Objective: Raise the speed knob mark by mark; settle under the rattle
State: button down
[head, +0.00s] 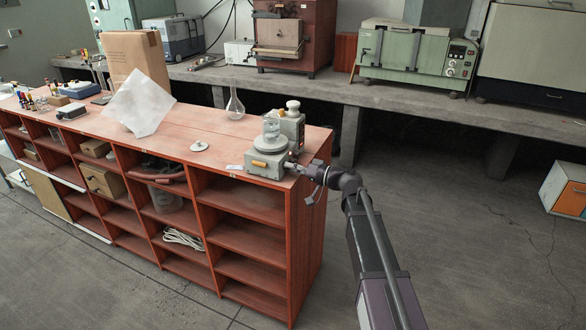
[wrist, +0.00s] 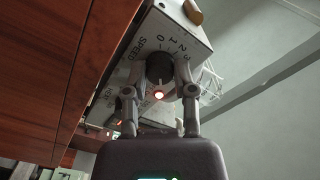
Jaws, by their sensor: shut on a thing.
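The stirrer (head: 266,163) is a pale unit with a round top plate at the right end of the red wooden shelf unit. A glass beaker (head: 271,129) with clear contents stands on the plate. In the wrist view the panel (wrist: 180,35) reads SPEED, with 0, 1, 2 and 3 around a black knob (wrist: 160,66). My gripper (wrist: 160,82) is shut on this knob, one finger on each side. It also shows in the head view (head: 298,168) at the stirrer's right side. A small light glows near the knob. The knob's pointer is too unclear to read.
A grey-green device (head: 293,127) with a white knob on top stands right behind the stirrer. A glass flask (head: 235,105), a small white disc (head: 199,146) and a white sheet (head: 139,104) are further left.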

jog(key=shift+m, duration=0.3)
jog(key=shift+m, duration=2.2)
jog(key=shift+c, duration=2.2)
grip_release()
jog(key=shift+a, duration=0.1)
jog(key=v, duration=1.2)
jog(key=shift+s, duration=0.1)
